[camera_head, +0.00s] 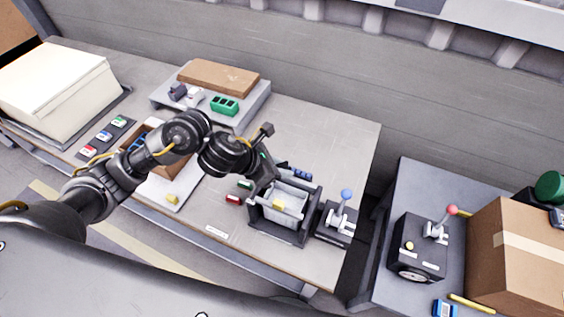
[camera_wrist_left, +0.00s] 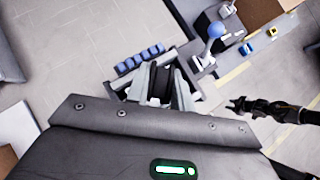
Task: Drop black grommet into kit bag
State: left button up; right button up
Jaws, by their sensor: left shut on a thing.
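The kit bag (camera_head: 296,197) is a pale grey open pouch held in a dark frame near the right end of the bench. A small yellow piece (camera_head: 277,204) shows in it. My left gripper (camera_head: 270,187) is at the bag's back left edge, pointing down. In the left wrist view its two pale fingers (camera_wrist_left: 164,86) are shut on a dark thing between them, taken as the black grommet (camera_wrist_left: 164,76). The fingers hide most of the grommet, and the bag is largely hidden there. A dark arm end, apparently my right gripper (camera_wrist_left: 237,104), shows at the right, too small to read.
A blue-knobbed lever box (camera_head: 337,222) stands right beside the bag frame. A row of blue pieces (camera_head: 294,171) lies behind it. Red (camera_head: 233,198) and green (camera_head: 245,184) pieces lie to the left. A grey stand (camera_head: 258,100) with a green block is farther back.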

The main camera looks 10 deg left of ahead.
pick_arm(q)
notch_tip(320, 180, down, 6)
jog(key=b, duration=0.5)
jog(key=o, duration=1)
jog(key=shift+o, duration=0.2)
jog(key=v, duration=1)
jog(key=shift+a+r, duration=0.25)
jog(key=shift+a, duration=0.05)
jog(key=shift+s, duration=0.15)
